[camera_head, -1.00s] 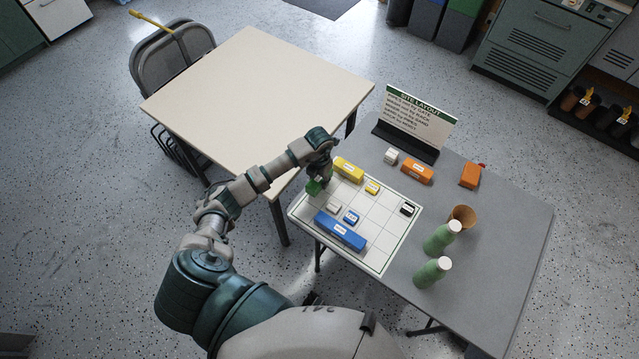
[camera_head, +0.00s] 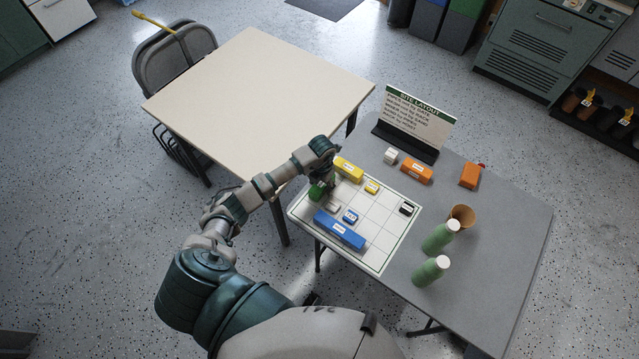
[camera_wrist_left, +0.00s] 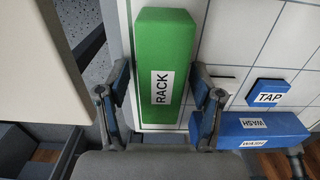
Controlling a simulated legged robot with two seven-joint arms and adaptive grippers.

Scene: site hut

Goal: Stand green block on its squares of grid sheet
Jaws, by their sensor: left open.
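The green block (camera_head: 317,191), labelled RACK, is at the left corner of the white grid sheet (camera_head: 377,222), partly hidden by my left gripper (camera_head: 323,183). In the left wrist view the green block (camera_wrist_left: 165,60) lies lengthwise along the sheet's left border, label up, and looks to rest on the sheet. My left gripper (camera_wrist_left: 160,88) is open, with one finger on each side of the block. A narrow gap shows beside the right finger; contact at the left one is unclear. My right gripper is not in view.
On the sheet are a long blue block (camera_head: 340,230), a small blue TAP block (camera_wrist_left: 268,93), yellow blocks (camera_head: 348,169), a white block (camera_head: 333,207) and a black one (camera_head: 407,208). Green bottles (camera_head: 430,271), a cup (camera_head: 462,216) and a sign (camera_head: 415,122) stand on the grey table.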

